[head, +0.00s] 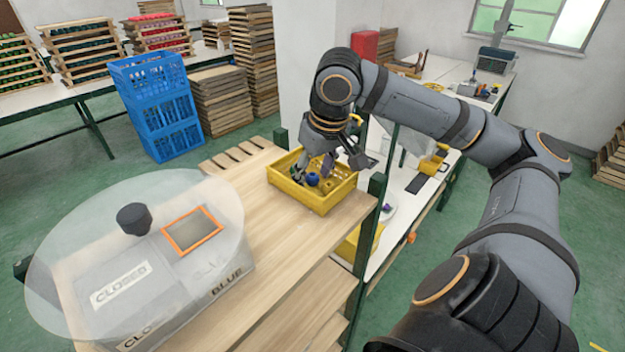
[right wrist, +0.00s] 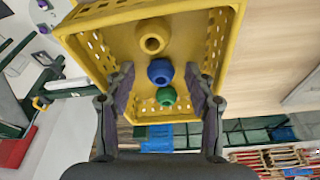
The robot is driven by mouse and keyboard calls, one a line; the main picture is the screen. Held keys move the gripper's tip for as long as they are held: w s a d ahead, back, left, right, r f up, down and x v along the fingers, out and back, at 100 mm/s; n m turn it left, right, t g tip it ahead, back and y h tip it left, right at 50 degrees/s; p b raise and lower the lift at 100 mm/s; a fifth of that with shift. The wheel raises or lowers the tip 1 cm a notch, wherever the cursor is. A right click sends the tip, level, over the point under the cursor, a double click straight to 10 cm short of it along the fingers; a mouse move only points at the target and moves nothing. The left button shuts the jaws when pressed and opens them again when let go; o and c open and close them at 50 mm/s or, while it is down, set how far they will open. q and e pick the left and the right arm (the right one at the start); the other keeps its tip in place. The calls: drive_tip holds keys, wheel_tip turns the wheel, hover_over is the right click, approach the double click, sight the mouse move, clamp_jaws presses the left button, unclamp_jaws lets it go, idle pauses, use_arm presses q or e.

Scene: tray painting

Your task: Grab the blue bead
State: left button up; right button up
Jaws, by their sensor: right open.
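The blue bead (head: 313,179) lies in the yellow crate (head: 283,184) on the wooden shelf top. In the right wrist view the blue bead (right wrist: 160,71) sits between a yellow bead (right wrist: 152,38) and a green bead (right wrist: 166,96). My right gripper (head: 328,165) is over the crate, fingers pointing down into it. In the right wrist view its fingers (right wrist: 163,82) are spread apart, one on each side of the blue and green beads, with nothing between them held. My left gripper is not in view.
A grey box marked CLOSED and BLUE (head: 160,290) with a clear round lid and black knob (head: 134,218) stands at the left front of the wooden top (head: 285,245). Green posts (head: 376,190) rise by the crate. Blue crates (head: 165,110) stand on the floor behind.

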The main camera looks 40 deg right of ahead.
drive_tip(key=shift+r, duration=0.1)
drive_tip(key=c, duration=0.9)
